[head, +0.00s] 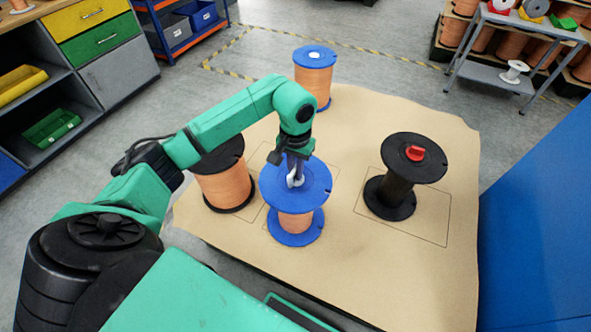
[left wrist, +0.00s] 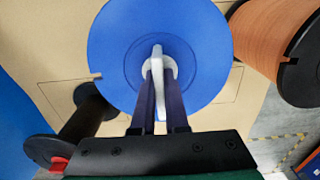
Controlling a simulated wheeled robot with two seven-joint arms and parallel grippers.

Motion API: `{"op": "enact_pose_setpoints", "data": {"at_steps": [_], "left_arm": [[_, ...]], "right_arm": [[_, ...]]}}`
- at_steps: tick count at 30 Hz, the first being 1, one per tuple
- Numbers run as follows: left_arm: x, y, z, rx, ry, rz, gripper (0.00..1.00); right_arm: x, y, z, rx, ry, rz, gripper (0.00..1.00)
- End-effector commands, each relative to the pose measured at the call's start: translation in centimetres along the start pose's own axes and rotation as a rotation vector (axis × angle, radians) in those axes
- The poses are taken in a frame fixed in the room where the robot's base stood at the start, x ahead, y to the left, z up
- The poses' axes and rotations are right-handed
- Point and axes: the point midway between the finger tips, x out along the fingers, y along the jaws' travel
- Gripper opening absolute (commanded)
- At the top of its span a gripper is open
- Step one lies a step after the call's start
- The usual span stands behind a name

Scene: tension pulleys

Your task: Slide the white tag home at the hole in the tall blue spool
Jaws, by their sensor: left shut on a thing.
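A blue-flanged spool with copper winding (head: 296,222) stands upright at the middle of the board, and its blue top fills the left wrist view (left wrist: 115,50). My left gripper (head: 294,180) points down over the centre of that top, shut on the white tag (head: 297,182). In the left wrist view the tag (left wrist: 157,85) sits between the two dark fingers, over the pale-rimmed centre hole (left wrist: 174,66). Fingers and tag hide much of the hole, so I cannot tell whether the tag's end is inside it. My right gripper is not in view.
Another blue spool (head: 314,58) with a white centre stands at the back. A black-flanged copper spool (head: 226,186) stands close left. A black spool (head: 396,190) with a red piece (head: 415,153) on top stands right. Bare board (head: 400,275) lies in front of it.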

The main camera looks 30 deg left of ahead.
Motion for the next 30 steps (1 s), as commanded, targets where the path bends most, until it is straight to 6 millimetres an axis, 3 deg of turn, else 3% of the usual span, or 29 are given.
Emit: {"op": "enact_pose_setpoints", "data": {"at_steps": [2, 3, 6, 15, 20, 26, 30], "left_arm": [[0.2, 0.0, 0.1, 0.001, -0.003, -0.001, 0.0], [0.2, 0.0, 0.1, 0.001, -0.003, -0.001, 0.15], [0.2, 0.0, 0.1, 0.001, -0.003, -0.001, 0.47], [0.0, 0.0, 0.1, 0.001, -0.002, -0.001, 0.47], [-1.4, 0.0, 0.0, 0.001, 0.001, -0.001, 0.47], [-5.9, 0.0, -0.1, 0.001, 0.004, -0.002, 0.47], [-10.0, 0.0, -0.1, 0.001, 0.004, -0.001, 0.47]], "right_arm": [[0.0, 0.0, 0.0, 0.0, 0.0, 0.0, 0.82], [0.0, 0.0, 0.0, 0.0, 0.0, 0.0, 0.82], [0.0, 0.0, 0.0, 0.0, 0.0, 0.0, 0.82], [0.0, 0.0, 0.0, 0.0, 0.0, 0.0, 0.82], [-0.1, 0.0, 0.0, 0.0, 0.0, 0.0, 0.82], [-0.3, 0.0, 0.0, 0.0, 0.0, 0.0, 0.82], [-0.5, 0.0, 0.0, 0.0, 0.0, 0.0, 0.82]]}}
